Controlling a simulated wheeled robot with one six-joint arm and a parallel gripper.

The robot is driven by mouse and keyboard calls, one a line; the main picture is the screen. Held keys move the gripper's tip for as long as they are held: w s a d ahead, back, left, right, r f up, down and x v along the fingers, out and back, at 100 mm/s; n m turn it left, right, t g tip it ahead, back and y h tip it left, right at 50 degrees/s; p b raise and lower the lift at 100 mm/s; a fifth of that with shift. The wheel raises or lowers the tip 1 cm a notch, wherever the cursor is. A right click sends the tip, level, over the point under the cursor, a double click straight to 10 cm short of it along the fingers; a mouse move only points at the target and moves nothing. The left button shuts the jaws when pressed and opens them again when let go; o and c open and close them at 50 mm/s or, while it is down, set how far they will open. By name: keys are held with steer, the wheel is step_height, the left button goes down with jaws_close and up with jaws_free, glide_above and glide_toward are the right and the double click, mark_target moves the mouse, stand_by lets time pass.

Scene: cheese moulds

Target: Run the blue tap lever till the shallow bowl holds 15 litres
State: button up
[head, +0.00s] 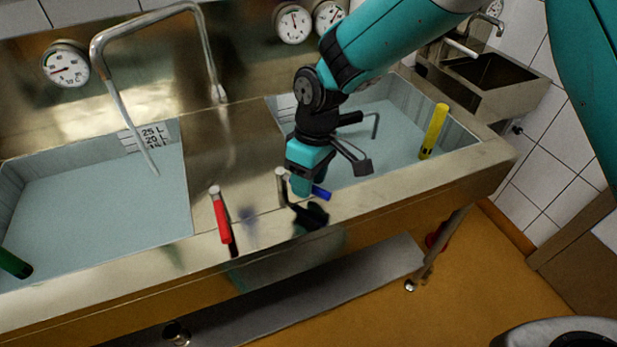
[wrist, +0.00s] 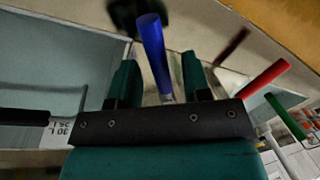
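The blue tap lever (head: 321,193) sticks out on the front ledge between two basins. In the wrist view the blue lever (wrist: 153,48) stands between the two teal fingers, with a gap on each side. My gripper (head: 303,187) is open around it; the wrist view shows its fingers (wrist: 159,68) apart. The left basin (head: 95,210) holds water, with a scale (head: 150,137) marked 25 L and 20 L, and 15 near the waterline. The right basin (head: 385,150) also holds water; its scale (wrist: 62,130) shows 30 L. I cannot tell which basin is the shallow bowl.
A red lever (head: 220,218) stands left of the blue one. A curved spout (head: 125,100) hangs over the left basin. Dials (head: 66,66) sit on the back wall.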

step_height(320, 180, up, 17)
steer(key=w+d+b, duration=0.1)
steer(key=w, duration=0.1)
steer(key=shift+w+d, duration=0.4)
stand_by(0.5)
